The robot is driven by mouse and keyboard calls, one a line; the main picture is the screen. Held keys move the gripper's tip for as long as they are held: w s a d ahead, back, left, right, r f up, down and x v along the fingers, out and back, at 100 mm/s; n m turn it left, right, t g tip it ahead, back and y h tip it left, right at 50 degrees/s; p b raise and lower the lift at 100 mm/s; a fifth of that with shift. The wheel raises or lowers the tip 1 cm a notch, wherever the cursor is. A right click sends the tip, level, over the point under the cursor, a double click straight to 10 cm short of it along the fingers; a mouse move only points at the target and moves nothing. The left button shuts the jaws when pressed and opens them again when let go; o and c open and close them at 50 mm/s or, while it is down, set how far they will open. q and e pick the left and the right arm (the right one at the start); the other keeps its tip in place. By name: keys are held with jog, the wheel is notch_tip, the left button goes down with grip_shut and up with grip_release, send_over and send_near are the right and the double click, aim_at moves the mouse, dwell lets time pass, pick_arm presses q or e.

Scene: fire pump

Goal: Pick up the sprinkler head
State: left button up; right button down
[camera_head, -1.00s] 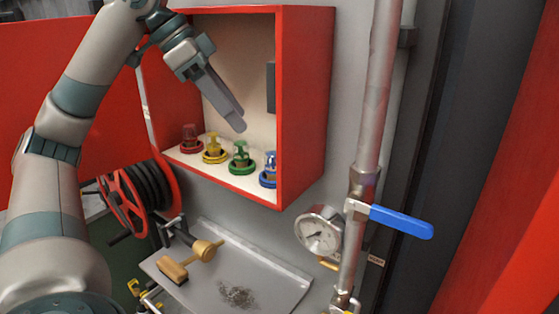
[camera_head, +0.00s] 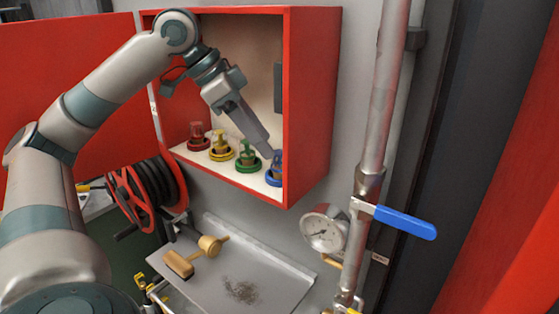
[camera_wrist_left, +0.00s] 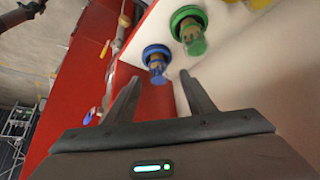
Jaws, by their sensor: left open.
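Several sprinkler heads stand in a row on the floor of the open red cabinet: red (camera_head: 198,138), yellow (camera_head: 221,147), green (camera_head: 247,157) and blue (camera_head: 274,180). My left gripper (camera_head: 266,152) is inside the cabinet, pointing down and right, just above the blue head and partly hiding it. In the left wrist view, the open gripper (camera_wrist_left: 160,78) has the blue head (camera_wrist_left: 157,62) ahead, between its fingertips in the picture. The green head (camera_wrist_left: 190,32) is beyond to the right. Nothing is held. My right gripper is out of view.
The cabinet's red side wall (camera_head: 312,105) stands close to the right of my left gripper. Below is a metal tray (camera_head: 210,290) with a wooden brush (camera_head: 178,264) and a mallet-like tool. A gauge (camera_head: 324,230) and a pipe with a blue-handled valve (camera_head: 405,222) are to the right.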

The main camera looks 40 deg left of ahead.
aim_at(279, 164)
pick_arm(q)
jog(key=shift+w+d+f+p, duration=0.15)
jog(key=shift+d+f+p, duration=0.15)
jog(key=shift+f+p, duration=0.15)
jog(key=p+x, duration=0.1)
jog(key=x, duration=0.2)
jog(key=shift+d, duration=0.1)
jog(key=shift+w+d+f, duration=0.15)
jog(key=shift+w+f, duration=0.05)
jog(key=shift+f, duration=0.25)
jog(key=c, duration=1.2)
